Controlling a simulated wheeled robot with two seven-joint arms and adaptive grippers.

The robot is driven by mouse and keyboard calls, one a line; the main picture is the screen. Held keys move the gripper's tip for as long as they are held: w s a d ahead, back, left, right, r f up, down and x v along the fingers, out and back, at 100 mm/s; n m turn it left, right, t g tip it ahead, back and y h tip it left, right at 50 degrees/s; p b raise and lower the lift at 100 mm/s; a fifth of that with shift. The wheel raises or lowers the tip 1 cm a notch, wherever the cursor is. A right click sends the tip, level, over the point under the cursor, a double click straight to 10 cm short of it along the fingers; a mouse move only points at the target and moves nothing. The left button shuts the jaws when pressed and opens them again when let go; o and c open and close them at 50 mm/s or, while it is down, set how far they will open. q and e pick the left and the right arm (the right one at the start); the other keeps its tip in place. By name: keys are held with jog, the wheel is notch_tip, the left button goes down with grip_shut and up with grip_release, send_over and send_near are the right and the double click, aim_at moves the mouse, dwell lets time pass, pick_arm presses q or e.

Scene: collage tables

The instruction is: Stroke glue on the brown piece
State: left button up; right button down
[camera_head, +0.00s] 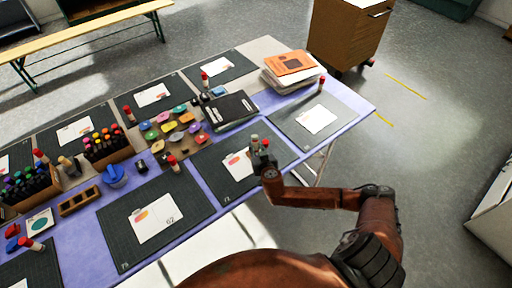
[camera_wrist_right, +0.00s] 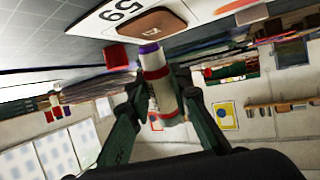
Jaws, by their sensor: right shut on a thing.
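My right gripper (camera_head: 262,158) is over the white card (camera_head: 236,170) on the dark mat at the near middle of the table. In the right wrist view the gripper (camera_wrist_right: 157,100) is shut on a glue stick (camera_wrist_right: 160,85), white with red bands and a purple tip. The brown piece (camera_wrist_right: 150,21), rounded, lies on the card (camera_wrist_right: 100,22) marked 59. The tip is close to the piece's edge; I cannot tell whether they touch. In the head view I cannot make out the brown piece beside the gripper. My left gripper is not in view.
A red cap (camera_wrist_right: 117,55) stands beside the card. Other mats with cards line the table, such as one at the near left (camera_head: 165,242). A tray of coloured pots (camera_head: 172,130) and a black case (camera_head: 230,110) lie beyond the gripper.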

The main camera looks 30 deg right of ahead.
jog(key=shift+s, duration=0.15)
jog(key=shift+f+b, duration=0.3)
jog(key=shift+f, duration=0.35)
dwell(0.6)
jog(key=shift+w+a, duration=0.1)
jog(key=shift+w, duration=0.9)
jog(key=shift+w, duration=0.1)
jog(key=shift+w+a, duration=0.1)
jog(key=shift+w, duration=0.75)
jog(key=shift+a, duration=0.15)
